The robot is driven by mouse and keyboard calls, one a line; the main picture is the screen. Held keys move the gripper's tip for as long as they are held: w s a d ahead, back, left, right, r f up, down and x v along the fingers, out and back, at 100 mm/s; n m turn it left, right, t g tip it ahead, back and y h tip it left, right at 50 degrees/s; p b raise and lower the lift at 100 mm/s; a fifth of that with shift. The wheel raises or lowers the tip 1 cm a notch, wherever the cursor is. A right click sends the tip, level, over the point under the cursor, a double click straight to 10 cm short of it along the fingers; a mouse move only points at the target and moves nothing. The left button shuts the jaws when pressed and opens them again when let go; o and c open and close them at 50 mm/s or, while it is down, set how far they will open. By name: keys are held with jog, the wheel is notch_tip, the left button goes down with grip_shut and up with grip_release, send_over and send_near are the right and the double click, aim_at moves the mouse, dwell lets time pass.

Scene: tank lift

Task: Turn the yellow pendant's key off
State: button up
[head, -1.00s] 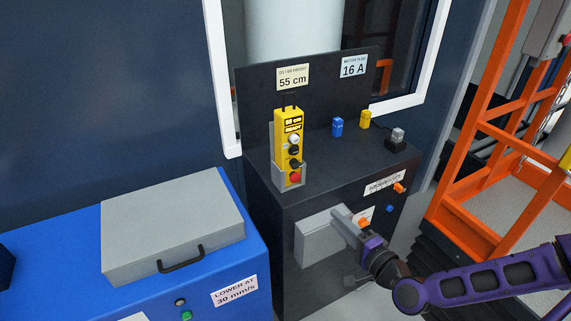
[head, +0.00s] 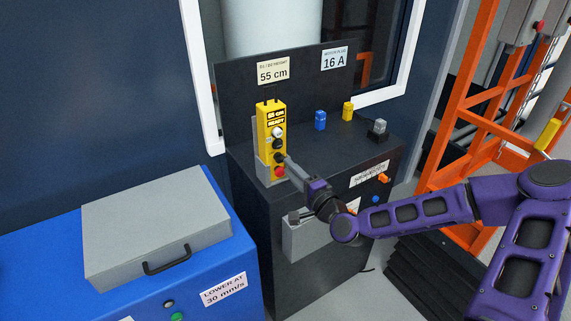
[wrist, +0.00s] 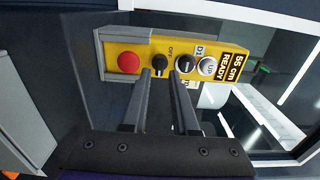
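The yellow pendant (head: 264,135) stands upright in a grey holder on the dark cabinet, its display reading "55 cm READY". It also shows sideways in the wrist view (wrist: 146,46). Its face carries a red button (wrist: 128,62), a black key knob (wrist: 160,62) beside an "OFF" label, a black button (wrist: 185,62) and a white "UP" button (wrist: 207,67). My gripper (wrist: 161,76) is open, its two fingertips on either side of the key knob, close to the pendant face. I cannot tell whether they touch the knob. In the head view my gripper (head: 288,161) is at the pendant's lower part.
The cabinet top holds a blue block (head: 320,121), a yellow block (head: 348,111) and a grey plug-like piece (head: 378,128). A blue unit with a grey lidded case (head: 158,228) stands at left. An orange frame (head: 458,110) stands at right.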

aim_at(282, 161)
jog(key=shift+x, duration=1.6)
grip_shut()
